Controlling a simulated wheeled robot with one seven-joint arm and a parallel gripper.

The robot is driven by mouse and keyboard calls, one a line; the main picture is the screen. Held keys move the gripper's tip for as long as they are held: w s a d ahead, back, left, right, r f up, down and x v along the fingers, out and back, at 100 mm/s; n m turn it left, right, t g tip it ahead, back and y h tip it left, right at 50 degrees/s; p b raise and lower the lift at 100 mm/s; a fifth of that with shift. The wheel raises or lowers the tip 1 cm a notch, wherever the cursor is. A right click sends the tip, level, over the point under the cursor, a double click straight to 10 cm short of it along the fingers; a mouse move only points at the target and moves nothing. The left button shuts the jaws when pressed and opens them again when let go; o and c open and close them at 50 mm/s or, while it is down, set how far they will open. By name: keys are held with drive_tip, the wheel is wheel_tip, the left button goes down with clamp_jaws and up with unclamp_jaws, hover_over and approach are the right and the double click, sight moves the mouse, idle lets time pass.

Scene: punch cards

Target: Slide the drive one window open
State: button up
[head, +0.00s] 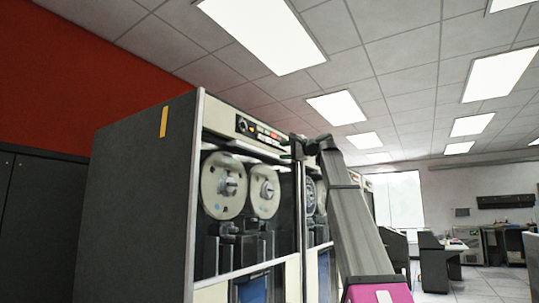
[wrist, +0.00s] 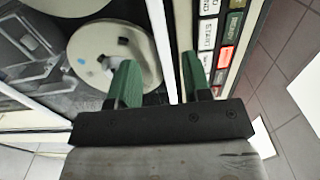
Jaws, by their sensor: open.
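The nearest tape drive (head: 270,140) is a tall cabinet with a dark side and a cream front. Its window (head: 240,232) lies over two pale reels, with a light strip along the bottom. How far the window stands open I cannot tell. My gripper (head: 298,148) is at the drive's upper right front, below the control panel (head: 258,131). In the wrist view, my gripper's green fingers (wrist: 160,72) are apart. A thin white edge strip (wrist: 160,45) runs between them, with a reel (wrist: 100,50) on the left. Whether the fingers touch the strip is unclear.
In the wrist view, labelled buttons (wrist: 227,55) sit close beside the right finger. Another drive (head: 318,200) stands just right of the first, partly behind my arm. Desks (head: 440,255) stand farther back at right, with open floor (head: 485,283) before them.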

sight(268, 153)
drive_tip(key=x, duration=0.7)
drive_tip(key=shift+w+a, duration=0.2)
drive_tip(key=shift+a, duration=0.05)
clamp_jaws()
